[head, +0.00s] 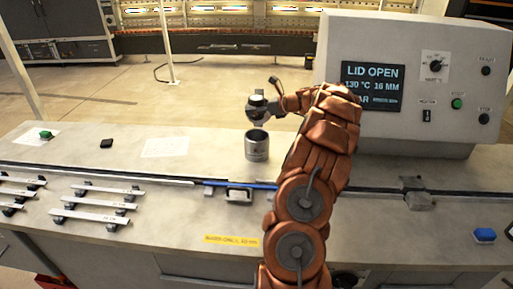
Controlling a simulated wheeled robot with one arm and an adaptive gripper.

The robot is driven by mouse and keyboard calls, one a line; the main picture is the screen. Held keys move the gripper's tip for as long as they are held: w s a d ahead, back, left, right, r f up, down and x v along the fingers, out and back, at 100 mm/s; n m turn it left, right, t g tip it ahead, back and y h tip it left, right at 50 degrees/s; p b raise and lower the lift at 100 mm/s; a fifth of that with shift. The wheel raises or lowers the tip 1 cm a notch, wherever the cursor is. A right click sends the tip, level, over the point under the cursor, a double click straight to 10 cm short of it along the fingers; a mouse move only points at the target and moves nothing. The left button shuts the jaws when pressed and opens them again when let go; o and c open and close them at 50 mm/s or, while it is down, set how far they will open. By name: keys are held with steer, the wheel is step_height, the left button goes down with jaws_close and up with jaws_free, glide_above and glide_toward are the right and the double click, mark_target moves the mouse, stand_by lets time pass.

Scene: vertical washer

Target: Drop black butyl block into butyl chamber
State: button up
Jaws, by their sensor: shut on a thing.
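A grey metal cylinder (257,147), which looks like a chamber, stands upright on the bench. Its dark round mouth faces up. My gripper (259,117) is right above this mouth, seen small and from behind my copper-coloured arm. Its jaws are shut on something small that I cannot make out. A small flat black block (107,143) lies on the bench to the left, well apart from my gripper. I cannot tell whether it is the butyl block. The inside of the cylinder is hidden.
A console (418,85) at the right has a screen reading "LID OPEN". Several metal bars (97,203) lie front left. A rail with a blue strip (262,185) crosses the bench. A blue object (484,235) sits right.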

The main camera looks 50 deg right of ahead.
steer(key=shift+s+d+r, duration=0.1)
steer(key=shift+s+d, duration=0.1)
steer(key=shift+d, duration=0.2)
step_height(320, 180, down, 6)
steer(key=b, duration=0.6)
steer(key=shift+r, duration=0.1)
steer(key=o, duration=1.5)
steer(key=v, duration=1.2)
steer(key=shift+a, duration=0.15)
